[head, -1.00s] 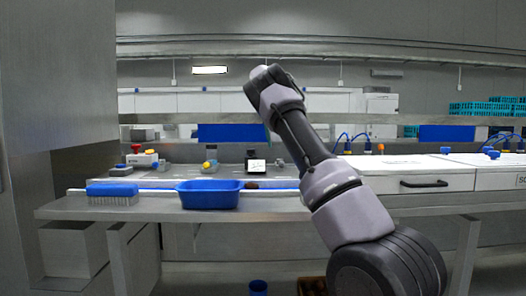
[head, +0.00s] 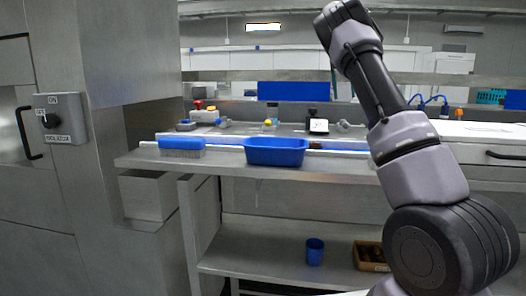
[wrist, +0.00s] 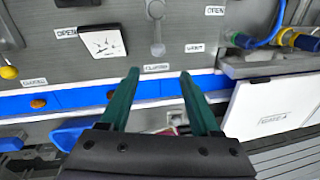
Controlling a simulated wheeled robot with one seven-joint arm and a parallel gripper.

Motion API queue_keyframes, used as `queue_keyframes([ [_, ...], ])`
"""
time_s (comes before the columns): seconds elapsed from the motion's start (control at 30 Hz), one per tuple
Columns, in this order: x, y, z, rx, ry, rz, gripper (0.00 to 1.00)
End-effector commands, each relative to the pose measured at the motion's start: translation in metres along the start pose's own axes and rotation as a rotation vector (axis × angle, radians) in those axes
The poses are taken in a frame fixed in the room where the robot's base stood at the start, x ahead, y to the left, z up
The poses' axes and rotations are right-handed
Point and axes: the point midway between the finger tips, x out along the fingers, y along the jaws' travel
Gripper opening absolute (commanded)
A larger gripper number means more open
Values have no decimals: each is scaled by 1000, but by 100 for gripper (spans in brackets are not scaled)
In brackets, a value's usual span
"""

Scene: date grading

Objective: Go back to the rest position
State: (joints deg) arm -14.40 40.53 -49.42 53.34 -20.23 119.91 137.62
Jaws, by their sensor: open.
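My gripper (wrist: 160,90) shows in the wrist view with its two green fingers apart and nothing between them. It hangs above the blue belt (wrist: 75,97) that runs along the bench. In the head view my arm rises on the right side and bends at the top; the gripper itself is hidden there. Brown dates lie on the belt, one (wrist: 38,103) at the left and another partly visible near the left finger.
A blue cup (head: 315,250) and a brown crate (head: 370,256) are on the shelf below. A steel cabinet with an isolator switch (head: 61,118) stands at left.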

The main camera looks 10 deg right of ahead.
Motion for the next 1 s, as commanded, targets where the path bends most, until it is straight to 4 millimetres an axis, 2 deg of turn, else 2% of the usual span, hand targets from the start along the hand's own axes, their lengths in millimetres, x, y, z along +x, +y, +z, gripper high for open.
queue_keyframes([
  [0.03,-7,-12,-8,-61,-7,34,64],
  [0.2,-22,-46,-50,-452,-80,167,64],
  [0.37,-31,-58,-102,-887,-220,242,64],
  [0.53,-36,-54,-167,-1355,-414,238,64],
  [0.67,-36,-45,-222,-1712,-574,157,64],
  [0.87,-22,-25,-311,-2244,-786,-112,64],
  [1.0,0,-13,-366,-2570,-863,-386,64],
])
